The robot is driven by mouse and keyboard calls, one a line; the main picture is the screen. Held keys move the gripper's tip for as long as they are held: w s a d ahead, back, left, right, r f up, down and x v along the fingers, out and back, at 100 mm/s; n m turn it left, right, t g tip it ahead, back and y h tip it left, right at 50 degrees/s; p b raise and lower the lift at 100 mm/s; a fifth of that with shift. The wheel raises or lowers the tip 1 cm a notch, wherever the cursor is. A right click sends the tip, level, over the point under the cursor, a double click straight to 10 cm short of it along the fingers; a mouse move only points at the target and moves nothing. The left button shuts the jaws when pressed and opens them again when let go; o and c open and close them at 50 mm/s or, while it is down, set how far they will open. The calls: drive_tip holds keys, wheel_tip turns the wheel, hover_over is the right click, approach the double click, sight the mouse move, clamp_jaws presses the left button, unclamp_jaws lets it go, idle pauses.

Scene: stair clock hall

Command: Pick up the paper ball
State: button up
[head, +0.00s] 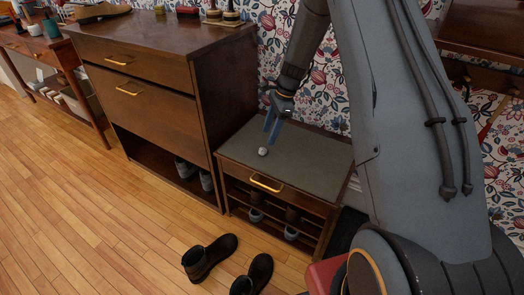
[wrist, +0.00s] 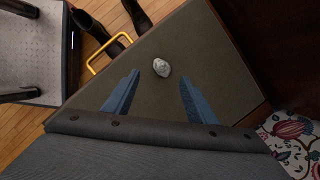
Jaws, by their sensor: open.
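The paper ball (head: 263,152) is small, crumpled and whitish. It lies on the grey-green top of a low wooden shoe bench (head: 310,158), near its left side. In the wrist view the paper ball (wrist: 161,67) lies beyond my fingertips, roughly centred between their lines. My gripper (head: 272,130) has blue fingers and hangs just above the bench top, close to the ball. In the wrist view my gripper (wrist: 159,80) is open, its two fingers wide apart with nothing between them.
A tall dark wooden cabinet (head: 150,90) stands directly left of the bench. The bench has a brass drawer handle (head: 266,184) and shelves with shoes below. Dark boots (head: 209,258) stand on the wooden floor in front. Patterned wallpaper (head: 325,75) is close behind.

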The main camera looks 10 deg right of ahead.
sight(262, 150)
drive_tip(key=x, duration=0.8)
drive_tip(key=shift+w+d+f, duration=0.1)
drive_tip(key=shift+w+f, duration=0.05)
drive_tip(key=shift+w, duration=0.05)
drive_tip(key=shift+c, duration=0.3)
drive_tip(key=c, duration=1)
